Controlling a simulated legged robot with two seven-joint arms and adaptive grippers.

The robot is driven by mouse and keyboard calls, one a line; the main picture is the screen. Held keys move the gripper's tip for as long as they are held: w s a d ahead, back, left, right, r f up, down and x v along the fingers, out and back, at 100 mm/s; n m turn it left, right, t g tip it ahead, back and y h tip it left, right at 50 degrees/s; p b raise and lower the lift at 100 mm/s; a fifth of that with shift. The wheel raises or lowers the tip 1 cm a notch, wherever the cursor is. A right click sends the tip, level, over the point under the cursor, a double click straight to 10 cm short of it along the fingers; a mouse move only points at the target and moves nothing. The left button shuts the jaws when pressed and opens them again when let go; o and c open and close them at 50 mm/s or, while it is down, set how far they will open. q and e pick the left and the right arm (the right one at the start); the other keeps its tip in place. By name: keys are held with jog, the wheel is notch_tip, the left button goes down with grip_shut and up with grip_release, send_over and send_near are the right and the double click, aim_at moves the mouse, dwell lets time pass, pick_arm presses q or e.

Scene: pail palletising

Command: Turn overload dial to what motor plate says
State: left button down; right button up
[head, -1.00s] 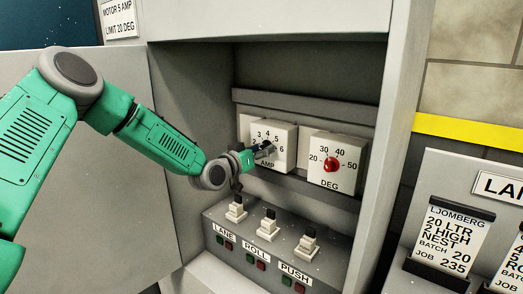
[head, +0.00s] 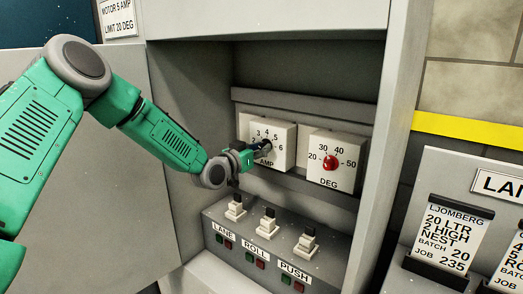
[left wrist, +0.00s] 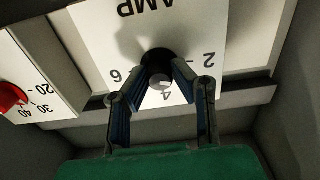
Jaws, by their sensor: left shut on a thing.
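The motor plate (head: 118,17) at the top left of the head view reads "MOTOR 5 AMP" and "LIMIT 20 DEG". The overload dial (head: 284,155) is the white box marked AMP, with a scale from 2 to 6. My left gripper (head: 264,149) reaches in front of it. In the left wrist view the dial (left wrist: 205,30) appears upside down. The gripper's fingers (left wrist: 160,85) are closed on the dark knob (left wrist: 158,58) from both sides. The fingers cover some numbers, and I cannot tell where the knob points. My right gripper is not in view.
Right of it is the DEG dial (head: 342,177) with a red knob (head: 330,162). Below, a sloped panel (head: 270,265) holds three switches marked LANE, ROLL and PUSH. The cabinet's side walls (head: 375,140) enclose the recess. Job cards (head: 447,235) stand at the right.

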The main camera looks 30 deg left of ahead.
pick_arm(q)
jog(key=m+b, duration=0.4)
jog(key=m, duration=0.3)
jog(key=m+b, duration=0.5)
jog(key=m, duration=0.2)
jog(key=f+m+b, duration=0.1)
jog(key=m+b, duration=0.4)
jog(key=m, duration=0.3)
jog(key=shift+d, duration=0.1)
dwell(0.5)
jog(key=c, duration=1.4)
grip_release()
jog(key=shift+s, duration=0.1)
jog(key=shift+o, duration=0.2)
jog(key=shift+r, duration=0.15)
jog(key=shift+r, duration=0.1)
